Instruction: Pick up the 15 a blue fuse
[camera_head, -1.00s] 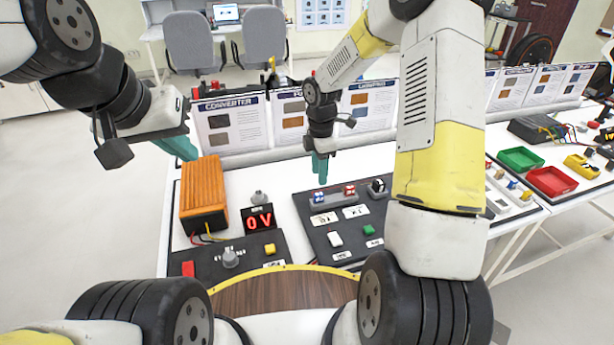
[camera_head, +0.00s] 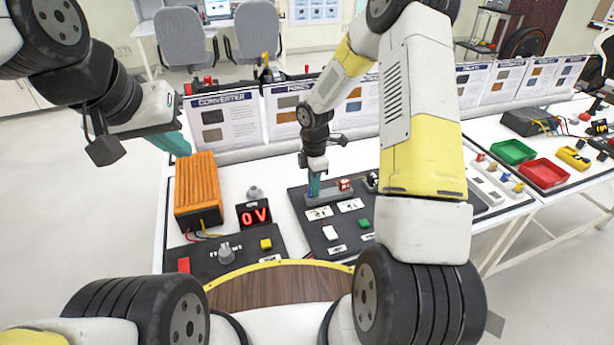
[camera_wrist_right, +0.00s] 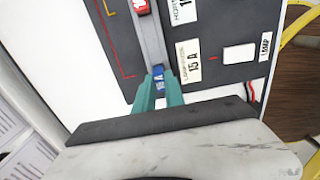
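The blue fuse (camera_wrist_right: 158,73) shows in the right wrist view, standing in the grey fuse rail (camera_wrist_right: 150,38), at the end nearest my gripper. My right gripper (camera_wrist_right: 161,80) has its teal fingertips at the fuse, one on each side. I cannot tell whether they press on it. In the head view, my right gripper (camera_head: 314,185) is down at the left end of the rail (camera_head: 330,197) and hides the blue fuse. My left gripper (camera_head: 177,143) hangs above the table's left side, away from the fuses; its finger gap is not clear.
A red fuse (camera_head: 344,184) stands close by on the same rail. The dark panel (camera_head: 312,228) carries white and green buttons and a "15 A" label (camera_wrist_right: 190,61). An orange converter (camera_head: 198,187) and a 0V display (camera_head: 254,213) stand to the left. Information boards line the back.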

